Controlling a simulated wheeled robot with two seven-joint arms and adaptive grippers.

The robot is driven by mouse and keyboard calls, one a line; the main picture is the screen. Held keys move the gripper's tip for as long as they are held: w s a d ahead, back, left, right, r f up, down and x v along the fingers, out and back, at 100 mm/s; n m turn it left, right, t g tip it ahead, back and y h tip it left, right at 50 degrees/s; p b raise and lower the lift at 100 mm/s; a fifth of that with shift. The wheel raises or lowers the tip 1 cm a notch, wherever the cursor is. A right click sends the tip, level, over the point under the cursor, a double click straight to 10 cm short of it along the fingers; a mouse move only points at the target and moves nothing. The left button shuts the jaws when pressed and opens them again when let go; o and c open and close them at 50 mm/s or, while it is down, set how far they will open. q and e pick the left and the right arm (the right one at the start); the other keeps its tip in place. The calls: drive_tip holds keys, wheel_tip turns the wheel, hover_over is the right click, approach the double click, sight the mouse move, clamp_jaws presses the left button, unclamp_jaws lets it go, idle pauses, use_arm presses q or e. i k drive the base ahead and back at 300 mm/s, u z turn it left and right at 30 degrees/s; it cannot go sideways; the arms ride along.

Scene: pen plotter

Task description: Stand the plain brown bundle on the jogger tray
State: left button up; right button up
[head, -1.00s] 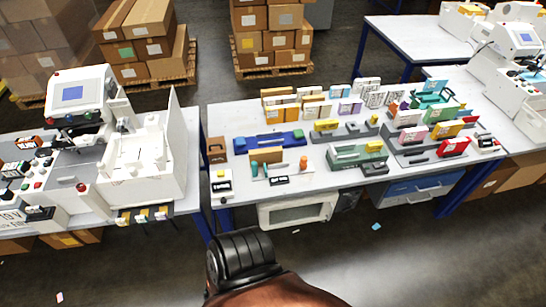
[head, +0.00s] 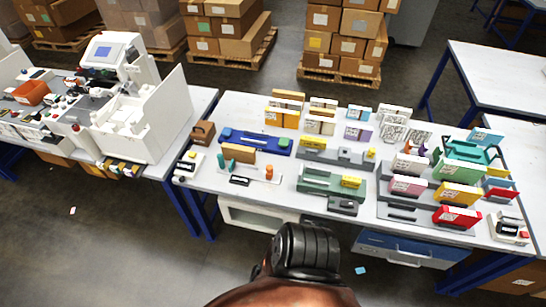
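A plain brown bundle (head: 239,152) stands on edge at the front left of the middle table, just in front of a blue long holder. It appears to be at the back of a low white tray (head: 222,176) with a green post and an orange post; whether it rests on this tray I cannot tell. No label shows on its face. Which piece is the jogger tray is not marked. Neither of my grippers is in view. A black ribbed part of my own body shows at the bottom centre, apart from the table.
The middle table (head: 210,190) holds several coloured holders with upright bundles, such as a green holder (head: 318,185) and a red block (head: 457,217). A white machine (head: 140,120) with tall panels stands at the left. A brown box (head: 202,133) sits at the table's left. Open floor lies in front.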

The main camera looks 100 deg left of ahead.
sight(321, 180)
drive_tip(key=z, duration=0.05)
drive_tip(key=i, duration=0.4)
drive_tip(key=u, duration=2.75)
